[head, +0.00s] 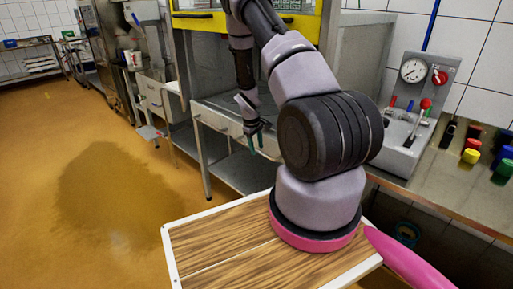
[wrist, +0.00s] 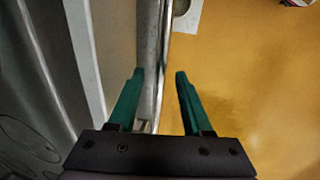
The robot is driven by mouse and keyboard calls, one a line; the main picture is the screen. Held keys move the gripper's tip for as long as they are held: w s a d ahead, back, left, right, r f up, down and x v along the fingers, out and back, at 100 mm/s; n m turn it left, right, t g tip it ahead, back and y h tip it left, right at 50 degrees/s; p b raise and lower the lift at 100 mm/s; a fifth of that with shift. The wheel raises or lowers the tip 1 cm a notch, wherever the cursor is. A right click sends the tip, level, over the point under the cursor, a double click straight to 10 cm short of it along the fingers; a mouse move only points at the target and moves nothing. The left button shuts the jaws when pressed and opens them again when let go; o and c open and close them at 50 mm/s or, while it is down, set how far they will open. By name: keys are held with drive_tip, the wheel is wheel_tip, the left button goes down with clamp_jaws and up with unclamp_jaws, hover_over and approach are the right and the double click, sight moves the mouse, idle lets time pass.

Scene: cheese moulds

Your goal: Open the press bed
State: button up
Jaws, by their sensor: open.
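The press bed (head: 218,122) looks like the grey metal drawer front of the press, below its yellow frame. It appears closed or nearly so; I cannot tell exactly. My gripper (head: 253,138) is at the right part of this front, pointing down. In the wrist view my gripper (wrist: 160,76) is open, with green fingers apart. A shiny metal bar (wrist: 163,50), which looks like the bed's handle, runs lengthwise between the fingers, nearer the left one. I cannot tell if a finger touches it. The grey bed front (wrist: 85,60) lies left of it.
The yellow frame (head: 326,30) is above. A counter with a pressure gauge (head: 413,70) and coloured knobs stands at right. The ochre floor (head: 60,200) in front and left is open, with a dark wet patch. A steel sink unit (head: 150,95) stands farther back.

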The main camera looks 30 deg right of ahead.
drive_tip(key=shift+f, duration=0.2)
clamp_jaws()
idle(1.3)
